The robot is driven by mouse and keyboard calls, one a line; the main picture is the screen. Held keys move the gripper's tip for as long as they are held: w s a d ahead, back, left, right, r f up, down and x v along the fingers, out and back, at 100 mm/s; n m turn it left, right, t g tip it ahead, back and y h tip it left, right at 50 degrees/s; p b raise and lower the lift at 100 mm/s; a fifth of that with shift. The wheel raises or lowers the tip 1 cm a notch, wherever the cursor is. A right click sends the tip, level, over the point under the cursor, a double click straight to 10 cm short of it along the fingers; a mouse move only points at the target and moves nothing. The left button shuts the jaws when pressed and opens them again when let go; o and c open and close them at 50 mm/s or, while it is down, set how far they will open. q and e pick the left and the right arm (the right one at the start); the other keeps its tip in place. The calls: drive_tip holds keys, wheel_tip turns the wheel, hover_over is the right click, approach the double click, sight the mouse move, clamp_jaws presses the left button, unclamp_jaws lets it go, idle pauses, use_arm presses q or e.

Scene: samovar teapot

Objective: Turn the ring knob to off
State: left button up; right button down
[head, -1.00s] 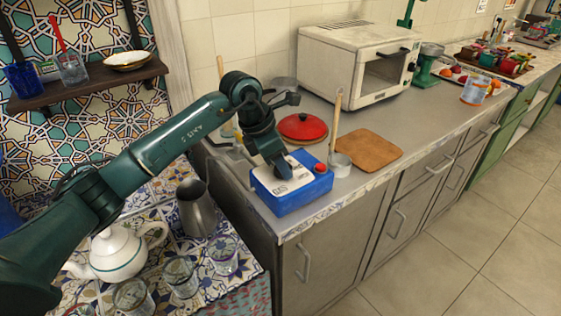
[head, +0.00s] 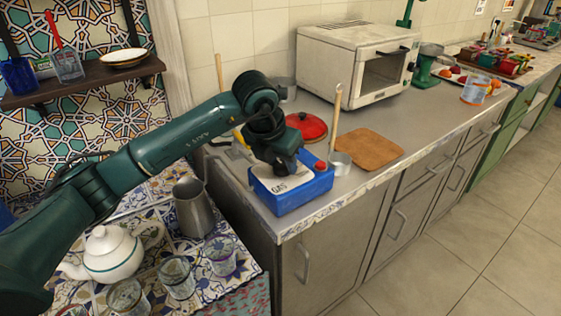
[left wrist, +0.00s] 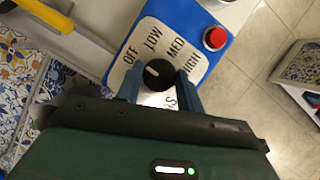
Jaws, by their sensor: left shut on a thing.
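A blue box (head: 300,193) with a white top plate marked "GAS" sits on the counter's near corner. In the left wrist view its plate (left wrist: 152,27) carries OFF, LOW, MED and HIGH around a round black knob (left wrist: 158,77). The knob's white mark points up and left, roughly towards OFF. My left gripper (left wrist: 160,84) is over the plate, shut on the knob with a finger at each side. In the head view my left gripper (head: 284,172) hides the knob. My right gripper is out of view.
A red button (head: 320,165) is on the box. A metal pitcher (head: 193,208), a white teapot (head: 110,253) and several glasses stand on the lower tiled table at left.

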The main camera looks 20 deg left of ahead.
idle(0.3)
use_arm(q)
drive_tip(key=o, duration=1)
drive_tip(key=shift+r, duration=0.1)
drive_tip(key=v, duration=1.3)
drive_tip(key=shift+s, duration=0.1)
